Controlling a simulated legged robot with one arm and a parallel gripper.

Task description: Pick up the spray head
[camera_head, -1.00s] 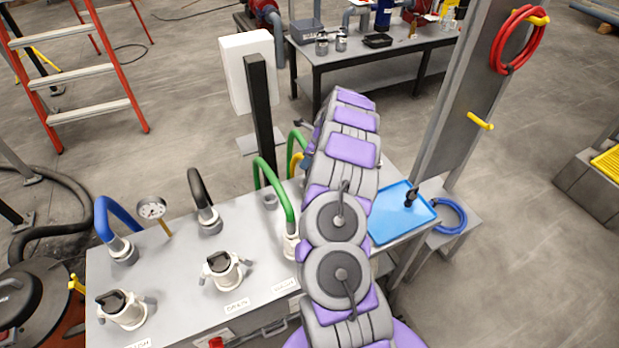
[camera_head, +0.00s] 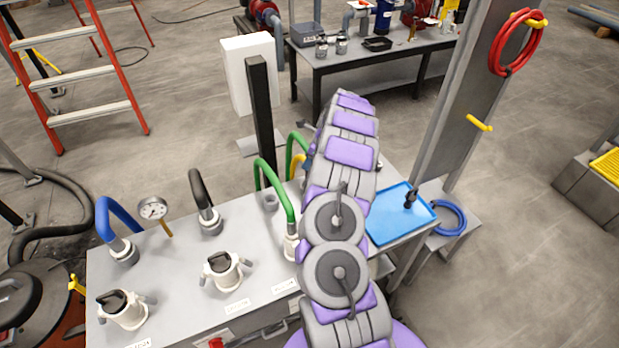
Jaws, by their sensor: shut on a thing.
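A small black nozzle-like piece (camera_head: 410,199), which may be the spray head, stands on the right part of a blue tray (camera_head: 382,238). My purple and grey arm reaches away over the bench and covers the left side of the tray. My gripper is hidden behind the arm, so its jaws and anything between them do not show. A small dark piece (camera_head: 304,124) sticks out left of the arm's far end; I cannot tell what it is.
The grey bench (camera_head: 185,275) carries blue, black and green hoses, white couplings and a gauge (camera_head: 152,209). A black post (camera_head: 262,120) and white panel (camera_head: 248,75) stand behind. A grey column (camera_head: 470,110) with a red hose (camera_head: 516,42) rises right.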

